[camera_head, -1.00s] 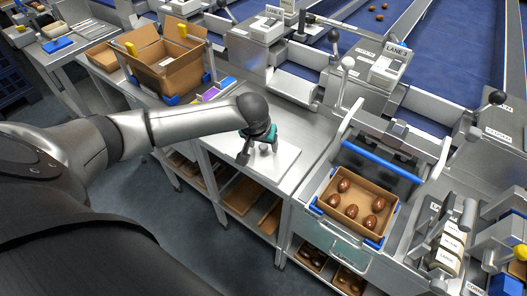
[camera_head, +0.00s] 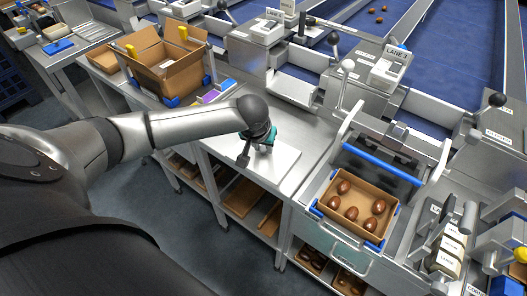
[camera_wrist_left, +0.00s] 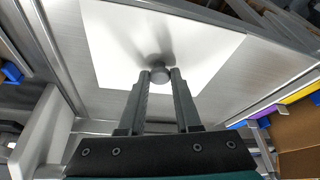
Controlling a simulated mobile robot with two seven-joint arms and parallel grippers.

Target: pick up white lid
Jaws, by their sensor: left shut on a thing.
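The white lid (camera_head: 281,166) is a flat white plate lying on the grey metal bench, left of the box of dates in the head view. In the head view the left gripper (camera_head: 257,154) hides part of the lid and most of the knob. My right gripper is not in view.
A cardboard box of brown dates (camera_head: 366,216) sits in a holder with a blue bar (camera_head: 382,162) to the right. Lane machines and blue belts line the back. Bare bench surrounds the lid.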

